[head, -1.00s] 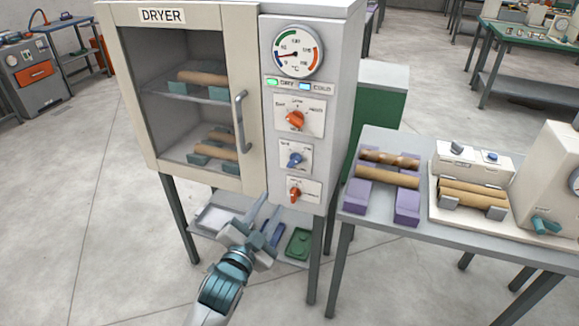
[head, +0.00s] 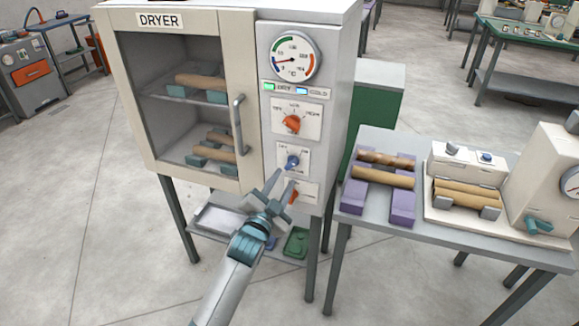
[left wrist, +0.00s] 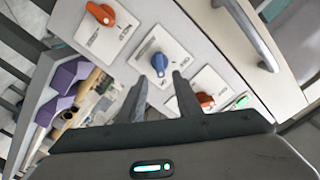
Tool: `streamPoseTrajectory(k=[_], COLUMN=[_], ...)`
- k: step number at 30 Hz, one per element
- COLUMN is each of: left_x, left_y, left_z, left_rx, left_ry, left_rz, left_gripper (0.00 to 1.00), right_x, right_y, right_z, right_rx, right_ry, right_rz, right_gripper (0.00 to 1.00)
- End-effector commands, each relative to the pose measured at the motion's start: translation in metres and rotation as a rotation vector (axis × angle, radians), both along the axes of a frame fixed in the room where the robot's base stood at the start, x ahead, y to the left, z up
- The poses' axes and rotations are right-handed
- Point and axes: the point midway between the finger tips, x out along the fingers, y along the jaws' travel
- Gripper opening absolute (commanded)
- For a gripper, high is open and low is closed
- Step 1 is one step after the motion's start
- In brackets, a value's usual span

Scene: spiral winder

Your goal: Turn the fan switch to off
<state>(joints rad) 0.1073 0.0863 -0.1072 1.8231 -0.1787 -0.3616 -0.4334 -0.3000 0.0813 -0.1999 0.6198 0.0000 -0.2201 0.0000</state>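The dryer (head: 341,110) has three knobs in a column on its front panel: an orange upper knob (head: 292,123), a blue middle knob (head: 292,162) and an orange lower knob (head: 294,195), partly hidden by my gripper. Their labels are too small to tell which is the fan switch. My left gripper (head: 280,184) is open and empty in front of the lower panel. In the left wrist view, its fingertips (left wrist: 160,84) point at the blue knob (left wrist: 159,64), apart from it. The upper knob (left wrist: 205,101) and lower knob (left wrist: 100,13) also show there. My right gripper is out of view.
The dryer door handle (head: 238,124) stands out left of the panel. A table (head: 350,211) on the right holds purple blocks (head: 403,207) with rollers and a cream machine (head: 540,170). A shelf with trays (head: 297,243) is under the dryer.

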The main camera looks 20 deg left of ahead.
Motion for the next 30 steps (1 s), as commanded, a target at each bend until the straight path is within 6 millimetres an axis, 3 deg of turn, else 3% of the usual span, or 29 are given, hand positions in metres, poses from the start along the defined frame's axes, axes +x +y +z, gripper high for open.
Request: streamPoseTrajectory(k=[6, 12, 26, 30], left_x=[0.036, 0.055, 0.062, 0.062], left_y=[-0.001, -0.001, -0.002, -0.002], left_z=[0.002, 0.001, 0.0, 0.0], left_rx=[0.0, 0.0, 0.0, 0.0], left_ry=[0.001, 0.001, 0.0, 0.0], left_rz=[0.001, 0.001, 0.0, 0.0], left_gripper=[0.31, 0.31, 0.31, 0.0], right_x=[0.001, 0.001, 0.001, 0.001], right_y=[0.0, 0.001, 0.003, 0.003], right_z=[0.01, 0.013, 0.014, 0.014], right_rx=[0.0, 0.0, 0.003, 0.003], right_ry=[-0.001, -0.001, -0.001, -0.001], right_rz=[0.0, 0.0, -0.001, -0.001], right_gripper=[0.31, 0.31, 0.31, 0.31])
